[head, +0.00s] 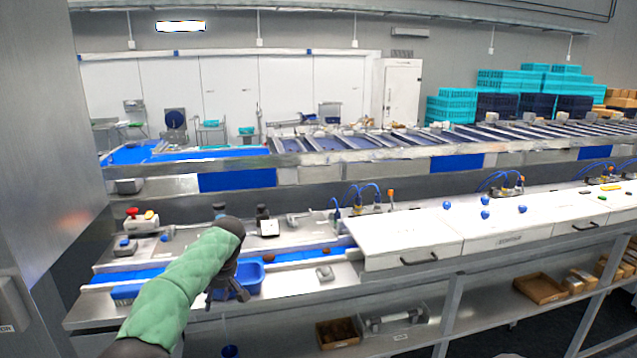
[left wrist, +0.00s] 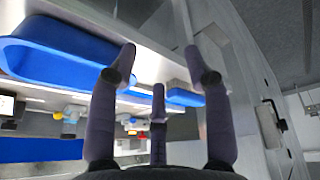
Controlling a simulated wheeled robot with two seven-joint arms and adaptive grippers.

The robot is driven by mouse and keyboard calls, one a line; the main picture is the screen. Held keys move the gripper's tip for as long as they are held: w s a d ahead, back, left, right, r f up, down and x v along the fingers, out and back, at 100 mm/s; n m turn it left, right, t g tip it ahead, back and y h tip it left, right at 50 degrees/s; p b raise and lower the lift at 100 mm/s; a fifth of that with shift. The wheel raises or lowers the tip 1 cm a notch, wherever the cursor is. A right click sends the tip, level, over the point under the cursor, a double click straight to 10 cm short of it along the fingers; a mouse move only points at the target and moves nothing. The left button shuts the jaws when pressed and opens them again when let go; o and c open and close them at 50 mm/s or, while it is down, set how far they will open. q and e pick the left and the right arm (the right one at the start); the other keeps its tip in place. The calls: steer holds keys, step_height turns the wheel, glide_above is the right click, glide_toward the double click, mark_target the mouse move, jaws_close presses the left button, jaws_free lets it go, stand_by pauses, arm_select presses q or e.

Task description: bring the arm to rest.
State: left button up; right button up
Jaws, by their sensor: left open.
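My left arm, in a green padded sleeve, comes in from the lower left of the head view. My left gripper (head: 228,288) hangs at its end, in front of a blue tray (head: 252,272) on the steel bench. In the left wrist view the gripper (left wrist: 158,75) shows its dark fingers spread apart with nothing between them. The blue tray (left wrist: 60,45) is at the upper left there, apart from the fingers as far as I can tell. My right gripper is in neither view.
A blue belt (head: 300,254) runs along the bench, with brown dates on and near it. White-topped cabinets (head: 405,235) with small blue knobs stand to the right. A lower shelf holds cardboard boxes (head: 338,332). A metal panel (head: 40,150) stands close at the left.

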arm_select(q)
steer(key=s+d+f+m+h+b, duration=0.2)
steer(key=s+d+f+m, duration=0.15)
steer(key=f, duration=0.85)
steer(key=s+d+f+m+g+h+b, duration=0.1)
steer(key=s+d+f+m+b, duration=0.2)
steer(key=f, duration=0.9)
steer(key=s+d+f+m+h+b, duration=0.1)
steer(key=s+d+f+m+h, duration=0.3)
steer(key=f, duration=0.8)
steer(key=s+d+f+m+b, duration=0.1)
steer(key=s+d+f+b, duration=0.15)
steer(key=s+f, duration=0.5)
steer(key=s+d+f+m+b, duration=0.1)
steer(key=s+d+f, duration=0.3)
steer(key=s+f, duration=0.35)
steer(key=s+f+m+b, duration=0.1)
steer(key=s, duration=0.6)
steer(key=s+f+b, duration=0.1)
steer(key=s+f, duration=0.1)
steer(key=s, duration=0.6)
steer(key=shift+s+d+f+m+g+h, duration=0.15)
steer(key=shift+d+f+m+g+h, duration=0.2)
steer(key=shift+d+h, duration=0.1)
